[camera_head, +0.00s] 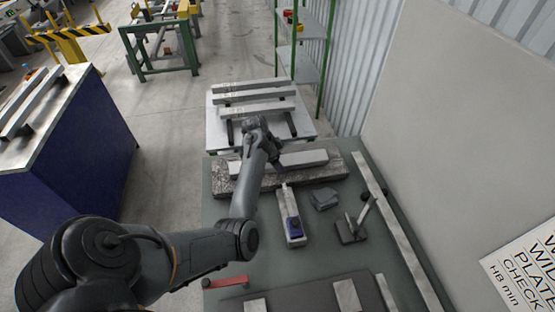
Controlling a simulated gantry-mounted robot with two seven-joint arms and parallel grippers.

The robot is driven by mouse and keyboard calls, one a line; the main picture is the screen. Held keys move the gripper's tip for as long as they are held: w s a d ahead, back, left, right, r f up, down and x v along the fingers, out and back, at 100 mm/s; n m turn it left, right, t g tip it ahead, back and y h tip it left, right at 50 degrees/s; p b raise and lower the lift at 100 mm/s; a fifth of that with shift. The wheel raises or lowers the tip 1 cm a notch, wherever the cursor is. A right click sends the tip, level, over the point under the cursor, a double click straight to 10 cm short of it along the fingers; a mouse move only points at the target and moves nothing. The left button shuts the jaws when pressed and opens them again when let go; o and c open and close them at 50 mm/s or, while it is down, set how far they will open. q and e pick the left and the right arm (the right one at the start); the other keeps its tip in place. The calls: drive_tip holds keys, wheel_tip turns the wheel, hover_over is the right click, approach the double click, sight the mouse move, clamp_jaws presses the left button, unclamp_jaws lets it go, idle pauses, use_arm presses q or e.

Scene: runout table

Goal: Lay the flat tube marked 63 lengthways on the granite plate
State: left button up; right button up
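The grey speckled granite plate (235,187) lies across the far part of the green-grey table. A pale flat tube (305,159) lies along its length, seemingly resting on its top; no number on it can be read. My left gripper (277,162) comes down at the middle of this tube, with the arm hiding part of tube and plate. Its fingertips are too small and dark to show whether they are open or shut on the tube. Several more pale flat tubes (255,97) lie on the runout table beyond, with small unreadable marks. My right gripper is out of view.
Nearer stand a long block with a blue part (293,226), a grey block (324,199) and a dark stand (352,229). A long pale bar (400,232) runs along the right side. A red-handled tool (226,282) lies at the front left.

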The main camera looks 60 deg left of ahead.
use_arm(q)
drive_tip(key=shift+o, duration=0.5)
drive_tip(key=v, duration=1)
drive_tip(key=shift+r, duration=0.4)
drive_tip(key=shift+s, duration=0.15)
